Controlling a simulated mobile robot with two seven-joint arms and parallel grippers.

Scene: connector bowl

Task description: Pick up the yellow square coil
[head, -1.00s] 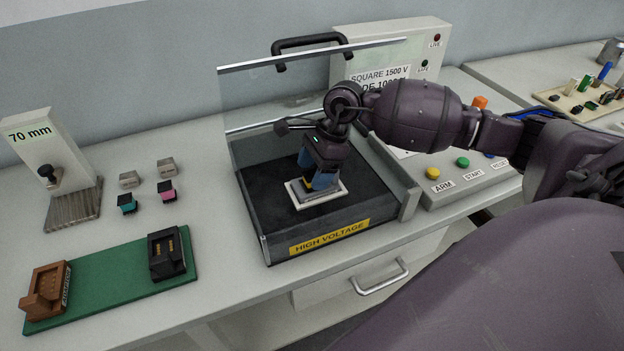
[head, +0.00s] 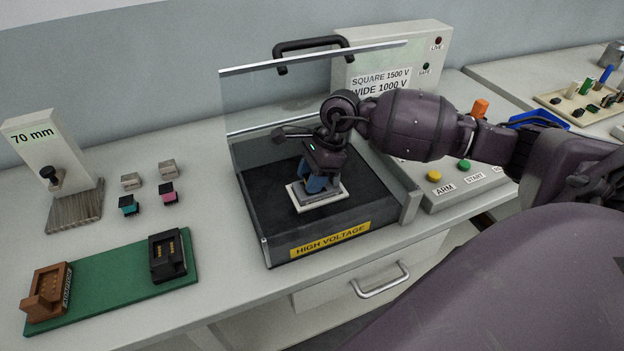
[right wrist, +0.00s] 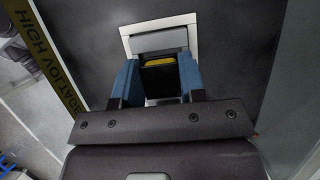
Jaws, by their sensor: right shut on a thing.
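The yellow square coil (right wrist: 158,62) shows in the right wrist view as a dark body with a yellow strip, between the two blue fingers. My right gripper (head: 317,184) is shut on it, inside the test box marked HIGH VOLTAGE (head: 330,239). The gripper also shows in the right wrist view (right wrist: 159,75). The coil is at the pale rectangular holder (head: 340,198) on the box's dark floor; I cannot tell whether it touches the holder. In the head view the fingers hide the coil. My left gripper is not in view.
A clear panel (head: 275,105) with a black handle (head: 310,46) stands raised around the box. The tester with ARM button (head: 434,176) is at right. At left are a green board (head: 118,283), small coloured parts, and a 70 mm stand (head: 50,165).

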